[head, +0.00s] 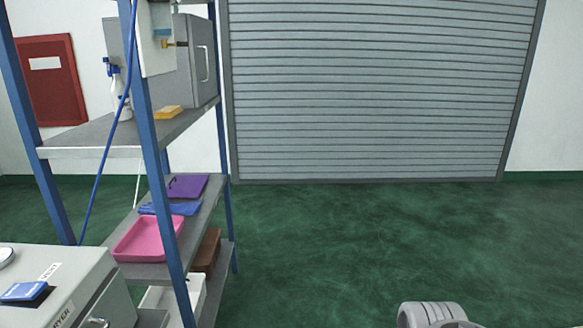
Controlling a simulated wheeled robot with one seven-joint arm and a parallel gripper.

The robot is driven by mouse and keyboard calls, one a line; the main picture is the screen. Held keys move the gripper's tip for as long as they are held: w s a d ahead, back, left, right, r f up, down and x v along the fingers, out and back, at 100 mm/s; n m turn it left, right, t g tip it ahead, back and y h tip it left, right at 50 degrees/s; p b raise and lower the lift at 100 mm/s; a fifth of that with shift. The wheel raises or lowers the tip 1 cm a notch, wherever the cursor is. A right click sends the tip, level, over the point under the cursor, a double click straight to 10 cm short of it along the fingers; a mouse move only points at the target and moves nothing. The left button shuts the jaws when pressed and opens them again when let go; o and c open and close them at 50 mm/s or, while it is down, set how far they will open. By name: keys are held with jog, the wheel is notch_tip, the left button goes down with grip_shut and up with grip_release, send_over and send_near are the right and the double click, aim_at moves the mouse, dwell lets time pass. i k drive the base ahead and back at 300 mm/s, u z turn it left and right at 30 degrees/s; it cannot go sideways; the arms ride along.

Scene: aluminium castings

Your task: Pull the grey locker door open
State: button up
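A grey locker (170,82) stands on the upper board of the blue-framed shelf at the left. Its door (209,88) faces right and looks shut, flush with the body. A pale upright bar handle (203,63) is on the door. A white panel with a blue fitting and a blue post hide part of the locker's left side. My gripper is not in view. A pale grey rounded part at the bottom right looks like part of my arm, well away from the locker.
The blue shelf (157,175) holds a spray bottle (121,103), a yellow sponge (168,112), a pink tray (148,238) and a purple board (187,187). A grey dryer box (70,290) is at front left. Green floor is clear before the roller shutter (370,90).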

aim_at(202, 42)
jog(key=i, duration=3.3)
jog(key=u, duration=2.7)
